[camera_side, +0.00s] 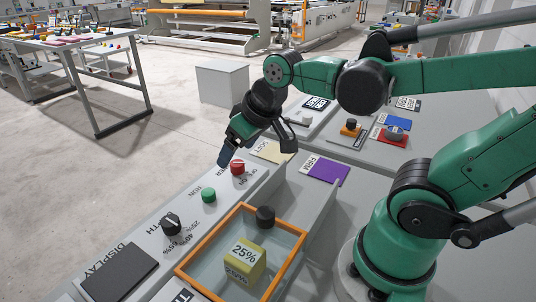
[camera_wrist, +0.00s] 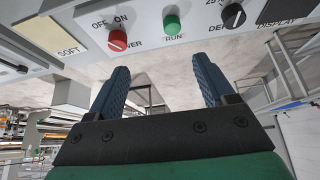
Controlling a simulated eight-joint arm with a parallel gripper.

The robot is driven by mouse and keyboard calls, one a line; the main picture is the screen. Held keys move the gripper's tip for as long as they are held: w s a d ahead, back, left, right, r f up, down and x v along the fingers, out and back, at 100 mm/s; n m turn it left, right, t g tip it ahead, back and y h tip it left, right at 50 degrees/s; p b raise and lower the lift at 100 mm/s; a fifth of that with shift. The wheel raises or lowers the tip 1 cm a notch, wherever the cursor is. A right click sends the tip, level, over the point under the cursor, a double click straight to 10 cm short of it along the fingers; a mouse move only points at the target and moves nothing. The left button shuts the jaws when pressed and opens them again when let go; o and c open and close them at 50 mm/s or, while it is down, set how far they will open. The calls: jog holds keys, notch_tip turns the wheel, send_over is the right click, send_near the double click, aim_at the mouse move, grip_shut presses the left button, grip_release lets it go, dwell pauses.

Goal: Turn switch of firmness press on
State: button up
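The firmness press panel has a red power knob (camera_side: 237,168) marked OFF and ON. The knob also shows in the wrist view (camera_wrist: 117,41), upper left, with the labels above it; I cannot clearly tell which label it points to. A green RUN button (camera_side: 208,195) and a black depth dial (camera_side: 171,223) sit along the same panel. My gripper (camera_side: 226,157) is above the panel, close to the red knob in the side view. In the wrist view my gripper (camera_wrist: 160,65) is open, with two blue fingers apart and nothing between them.
An orange-framed clear box (camera_side: 202,240) stands beside the panel, with a yellow 25% block (camera_side: 245,258) and a black-topped part (camera_side: 265,216). A dark display (camera_side: 118,272) is at the near end. A cream SOFT pad (camera_side: 272,151) and purple FIRM pad (camera_side: 328,173) lie behind.

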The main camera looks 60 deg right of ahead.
jog(key=w+d+f+m+g, duration=0.1)
jog(key=w+d+g, duration=0.2)
jog(key=w+d, duration=0.15)
jog(key=m+g, duration=0.1)
jog(key=g, duration=0.2)
send_over(237, 163)
notch_tip(237, 163, down, 5)
jog(key=shift+f, duration=2.9)
grip_shut()
